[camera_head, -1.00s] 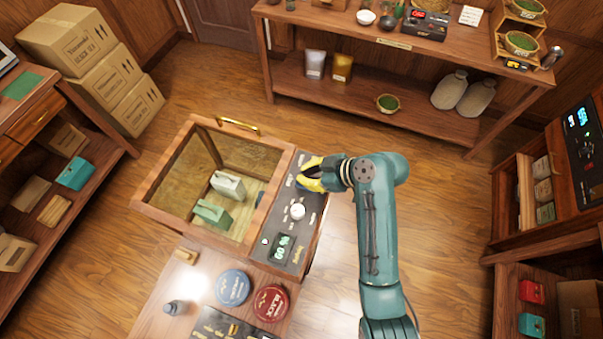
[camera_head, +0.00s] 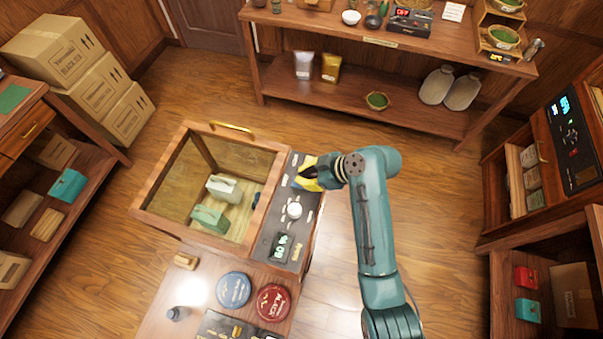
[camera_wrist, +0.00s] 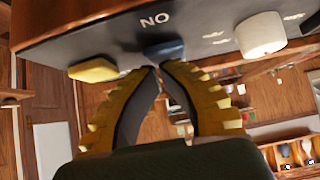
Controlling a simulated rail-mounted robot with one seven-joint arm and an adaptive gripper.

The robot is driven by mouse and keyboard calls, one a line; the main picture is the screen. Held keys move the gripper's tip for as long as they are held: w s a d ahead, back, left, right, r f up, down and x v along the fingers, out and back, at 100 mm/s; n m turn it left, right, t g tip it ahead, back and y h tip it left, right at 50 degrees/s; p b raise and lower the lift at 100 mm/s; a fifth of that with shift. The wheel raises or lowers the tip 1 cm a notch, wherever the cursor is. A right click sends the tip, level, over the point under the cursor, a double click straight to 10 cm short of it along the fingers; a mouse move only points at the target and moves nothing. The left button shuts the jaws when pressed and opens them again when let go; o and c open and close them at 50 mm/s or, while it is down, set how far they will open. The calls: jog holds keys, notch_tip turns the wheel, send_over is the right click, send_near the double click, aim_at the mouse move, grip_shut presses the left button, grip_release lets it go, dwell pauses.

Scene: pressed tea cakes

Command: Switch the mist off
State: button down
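The control panel (camera_head: 270,222) is a dark strip along the right side of a wooden glass-topped cabinet. It carries a round white knob (camera_head: 294,210), a lit display (camera_head: 280,247) and small switches. My gripper (camera_head: 300,178) is over the panel's far end, and its yellow fingers hide part of it. In the wrist view, the gripper (camera_wrist: 157,68) has its fingertips together with nothing seen between them. The tips are just beside a blue switch (camera_wrist: 165,49) under upside-down "ON" lettering; contact cannot be told. A yellow part (camera_wrist: 93,69) and the white knob (camera_wrist: 261,35) flank it.
Two blocky packages (camera_head: 210,218) lie inside the cabinet. A table with a blue tin (camera_head: 233,289) and a red tin (camera_head: 272,302) stands in front. A long shelf (camera_head: 400,112) is at the back. Open floor lies right of my arm.

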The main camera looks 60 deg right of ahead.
notch_tip(320, 180, up, 5)
jog(key=p, duration=0.3)
jog(key=b+v, duration=0.1)
jog(key=v, duration=0.8)
jog(key=shift+w+a+r, duration=0.15)
jog(key=shift+w+r, duration=0.15)
jog(key=shift+w, duration=0.05)
